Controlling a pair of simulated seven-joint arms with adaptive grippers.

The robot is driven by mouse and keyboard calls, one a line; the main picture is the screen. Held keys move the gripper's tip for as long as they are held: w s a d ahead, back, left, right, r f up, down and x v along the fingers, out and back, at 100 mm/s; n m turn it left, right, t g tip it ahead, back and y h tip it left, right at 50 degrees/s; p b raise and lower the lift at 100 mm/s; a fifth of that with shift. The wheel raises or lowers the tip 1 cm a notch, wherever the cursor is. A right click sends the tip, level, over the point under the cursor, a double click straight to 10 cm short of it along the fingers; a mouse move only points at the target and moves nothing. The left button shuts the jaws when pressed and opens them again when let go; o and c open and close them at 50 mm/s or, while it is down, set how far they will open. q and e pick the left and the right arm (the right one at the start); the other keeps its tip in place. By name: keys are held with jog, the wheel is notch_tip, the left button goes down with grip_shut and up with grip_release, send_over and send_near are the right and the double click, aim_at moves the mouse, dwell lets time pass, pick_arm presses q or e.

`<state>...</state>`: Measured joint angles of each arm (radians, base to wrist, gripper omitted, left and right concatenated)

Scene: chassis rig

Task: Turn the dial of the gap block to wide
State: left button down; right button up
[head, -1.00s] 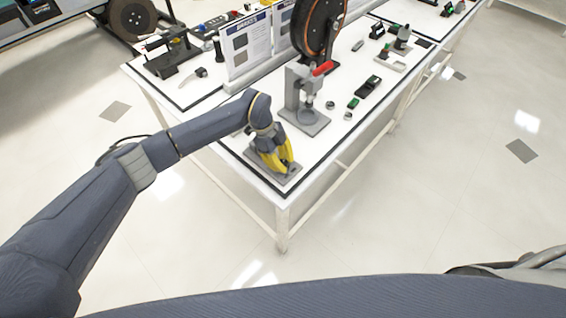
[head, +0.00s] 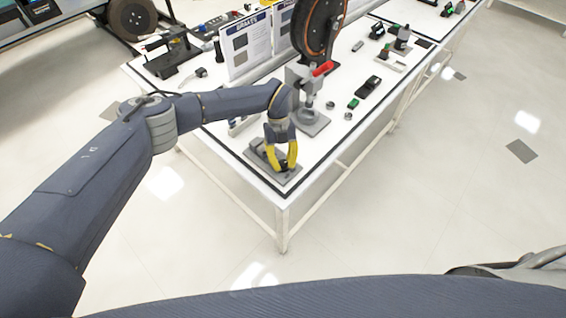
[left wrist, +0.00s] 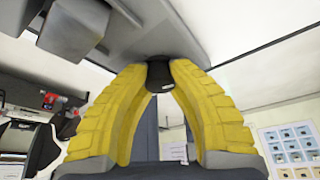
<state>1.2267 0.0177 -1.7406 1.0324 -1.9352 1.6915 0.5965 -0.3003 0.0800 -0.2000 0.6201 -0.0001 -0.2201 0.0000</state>
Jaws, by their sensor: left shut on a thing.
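The gap block stands on a grey base plate (head: 259,151) at the near corner of the white table. My left gripper (head: 288,168) reaches down over the block with its yellow fingers closed on a small black dial. In the left wrist view, the fingertips of my left gripper (left wrist: 158,70) press on both sides of the black dial (left wrist: 158,77). The dial's setting cannot be read, and the fingers hide part of it. My right gripper is not in view.
A brake board (head: 248,47) and a large wheel (head: 318,25) are farther back. A small green part (head: 353,103) and a black part (head: 369,86) lie to the right.

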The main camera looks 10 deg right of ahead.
pick_arm(q)
jog(key=m, duration=0.2)
jog(key=m+y, duration=0.1)
jog(key=m, duration=0.1)
jog(key=m+y, duration=0.1)
jog(key=shift+s+d+f+m, duration=0.1)
jog(key=shift+s+m, duration=0.2)
jog(key=shift+m, duration=0.1)
dwell(0.3)
jog(key=c, duration=1.1)
grip_release()
jog(key=shift+w, duration=0.1)
jog(key=shift+o, duration=0.2)
jog(key=shift+w, duration=0.1)
jog(key=v, duration=1.2)
jog(key=shift+o, duration=0.2)
jog(key=shift+d, duration=0.15)
